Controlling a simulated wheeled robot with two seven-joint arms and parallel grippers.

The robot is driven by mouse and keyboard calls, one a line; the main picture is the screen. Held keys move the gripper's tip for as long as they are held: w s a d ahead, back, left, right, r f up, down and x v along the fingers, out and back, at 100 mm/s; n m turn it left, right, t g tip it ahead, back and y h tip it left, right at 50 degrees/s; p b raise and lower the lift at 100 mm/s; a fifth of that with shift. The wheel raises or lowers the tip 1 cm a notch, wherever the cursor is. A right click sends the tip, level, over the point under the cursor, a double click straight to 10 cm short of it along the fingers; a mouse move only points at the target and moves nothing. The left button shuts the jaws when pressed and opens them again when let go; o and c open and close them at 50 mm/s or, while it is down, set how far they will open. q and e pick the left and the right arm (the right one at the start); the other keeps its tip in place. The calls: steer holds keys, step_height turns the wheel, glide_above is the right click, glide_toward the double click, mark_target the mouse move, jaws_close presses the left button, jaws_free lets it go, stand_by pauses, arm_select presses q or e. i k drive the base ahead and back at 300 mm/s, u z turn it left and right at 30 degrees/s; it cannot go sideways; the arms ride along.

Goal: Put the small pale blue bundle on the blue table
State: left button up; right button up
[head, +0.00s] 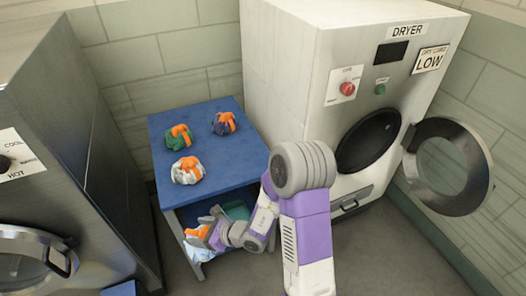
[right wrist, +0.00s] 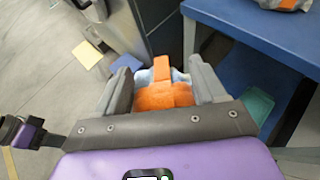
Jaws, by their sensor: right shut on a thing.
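The small pale blue bundle (head: 198,254) with an orange strap is at my right gripper (head: 207,236), low by the front of the blue table (head: 226,174). In the right wrist view, the bundle (right wrist: 160,92) sits between the two grey fingers of the right gripper (right wrist: 160,76), which is shut on it. Mostly its orange strap shows there, with pale blue cloth at the edges. The blue tabletop also shows at the upper right of the right wrist view (right wrist: 250,32), beside and beyond the bundle. My left gripper is in neither view.
Green (head: 178,138), dark blue (head: 223,123) and white (head: 187,171) bundles with orange straps stand on the tabletop. Its front right part is bare. A teal thing (head: 237,211) lies under the top. A dryer (head: 350,90) with an open round door (head: 448,167) stands right, a steel machine (head: 60,150) left.

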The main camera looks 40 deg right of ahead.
mark_target(241, 160)
steer(key=z, duration=1.25)
steer(key=i, duration=0.1)
